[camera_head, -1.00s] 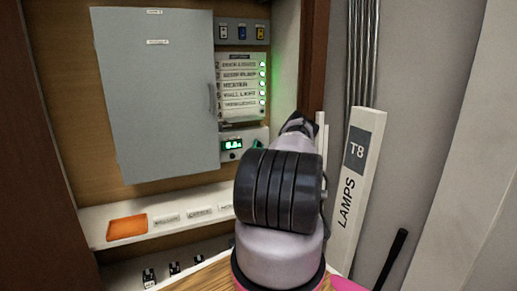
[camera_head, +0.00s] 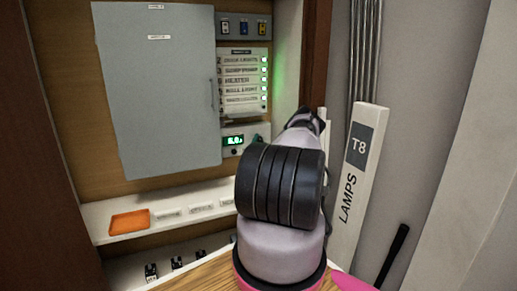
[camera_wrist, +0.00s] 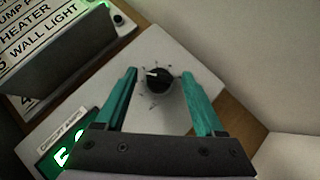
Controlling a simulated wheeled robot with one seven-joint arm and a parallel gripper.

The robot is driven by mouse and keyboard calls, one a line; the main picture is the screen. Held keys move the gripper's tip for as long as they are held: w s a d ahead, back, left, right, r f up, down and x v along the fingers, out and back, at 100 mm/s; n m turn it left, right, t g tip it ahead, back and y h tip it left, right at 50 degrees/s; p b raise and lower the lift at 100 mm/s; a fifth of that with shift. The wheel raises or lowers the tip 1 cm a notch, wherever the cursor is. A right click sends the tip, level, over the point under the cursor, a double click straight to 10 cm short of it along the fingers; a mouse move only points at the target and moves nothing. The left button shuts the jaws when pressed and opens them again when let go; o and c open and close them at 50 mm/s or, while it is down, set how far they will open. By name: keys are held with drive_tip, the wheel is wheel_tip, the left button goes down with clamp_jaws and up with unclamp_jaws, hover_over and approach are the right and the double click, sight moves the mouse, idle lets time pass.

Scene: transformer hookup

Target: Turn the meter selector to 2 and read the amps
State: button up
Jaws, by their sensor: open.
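The meter's black selector knob (camera_wrist: 159,78) shows in the wrist view on a pale panel, with a white pointer mark and small ticks around it. My gripper (camera_wrist: 161,74) is open, with its two green fingers on either side of the knob and a gap to each; whether the tips reach its depth I cannot tell. The meter (camera_head: 233,140) has a lit green display that seems to read 6 point something in the head view, its last digit unclear. The display also shows partly in the wrist view (camera_wrist: 66,156), cut off by my gripper. In the head view my arm hides the knob.
Above the meter is a labelled panel (camera_head: 241,85) with green lamps. A grey cabinet door (camera_head: 160,90) stands left of it. A shelf below holds an orange tray (camera_head: 129,223). A white LAMPS T8 box (camera_head: 358,185) stands to the right.

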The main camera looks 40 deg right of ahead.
drive_tip(key=v, duration=1)
drive_tip(key=shift+a+f, duration=0.15)
drive_tip(key=shift+a, duration=0.05)
drive_tip(key=shift+s, duration=0.15)
